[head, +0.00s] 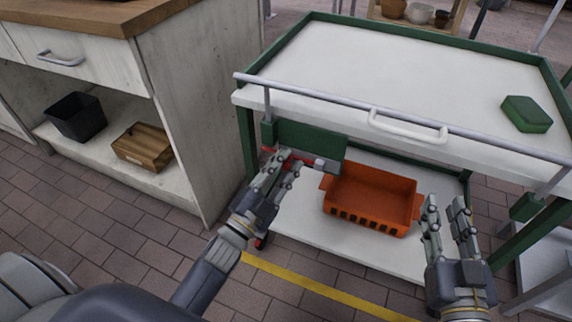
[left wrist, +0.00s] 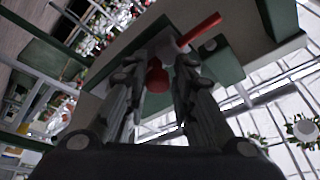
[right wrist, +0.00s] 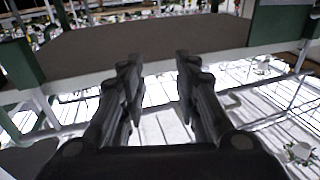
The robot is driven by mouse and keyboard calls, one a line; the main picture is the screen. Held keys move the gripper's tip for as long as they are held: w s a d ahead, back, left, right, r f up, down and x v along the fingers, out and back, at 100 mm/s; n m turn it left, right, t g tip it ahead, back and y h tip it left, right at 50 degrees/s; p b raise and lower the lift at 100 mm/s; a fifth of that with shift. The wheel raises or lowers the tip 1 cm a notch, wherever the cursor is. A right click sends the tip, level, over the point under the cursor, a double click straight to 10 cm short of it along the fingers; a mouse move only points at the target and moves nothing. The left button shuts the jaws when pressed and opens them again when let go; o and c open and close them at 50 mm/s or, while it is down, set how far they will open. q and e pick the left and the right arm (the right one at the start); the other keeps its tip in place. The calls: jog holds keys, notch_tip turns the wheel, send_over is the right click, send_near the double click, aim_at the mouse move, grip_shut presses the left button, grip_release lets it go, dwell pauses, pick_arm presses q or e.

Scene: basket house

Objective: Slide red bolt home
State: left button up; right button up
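The red bolt is a thin red rod (head: 296,157) on a dark green plate (head: 316,140) below the front edge of a cart's white top. A light grey block (head: 325,166) sits at the plate's lower right. The left wrist view shows the red rod (left wrist: 199,31) and a round red knob (left wrist: 157,78). My left gripper (head: 282,161) is at the bolt's left part, its fingers on either side of the knob, with a gap between them; contact is unclear. My right gripper (head: 445,205) is open and empty, right of the orange basket.
An orange basket (head: 370,198) stands on the cart's lower shelf, close to the right of the bolt. A grey rail (head: 330,112) and white handle (head: 408,126) run along the cart's front above. A green block (head: 527,114) lies on top. A wooden cabinet (head: 200,90) stands left.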

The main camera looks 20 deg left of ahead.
pick_arm(q)
jog(key=shift+o, duration=1)
jog(key=shift+a+f, duration=0.2)
jog(key=shift+f, duration=0.15)
jog(key=shift+r, duration=0.1)
jog(key=v, duration=1.2)
